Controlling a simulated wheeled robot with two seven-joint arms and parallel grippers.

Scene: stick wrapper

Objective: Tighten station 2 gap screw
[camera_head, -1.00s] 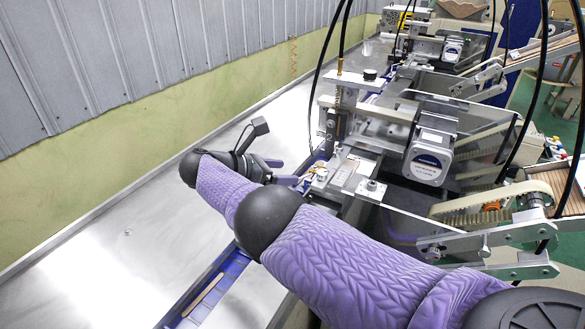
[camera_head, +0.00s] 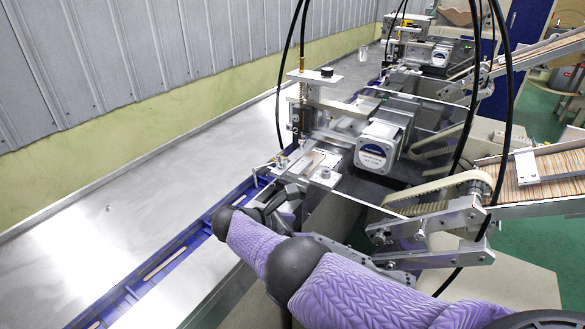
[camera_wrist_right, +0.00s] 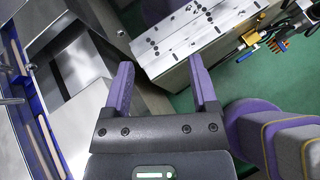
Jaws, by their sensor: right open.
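Station 2 (camera_head: 296,131) is a metal wrapping unit marked with a "2", beside the blue conveyor channel. A small round screw head (camera_head: 325,173) stands on its near plate; I cannot tell if this is the gap screw. A black knob (camera_head: 327,71) tops the unit's upper bracket. My right gripper (camera_head: 282,196) is just in front of the near plate, low and apart from the screw head. In the right wrist view its two purple fingers (camera_wrist_right: 160,75) are spread with nothing between them. My left gripper is not in view.
The blue channel (camera_head: 165,262) carries wooden sticks, which also show in the right wrist view (camera_wrist_right: 35,140). A stick feeder ramp (camera_head: 545,170) and belt (camera_head: 440,187) stand at right. Black cables hang across the unit. The steel table (camera_head: 110,225) at left is clear.

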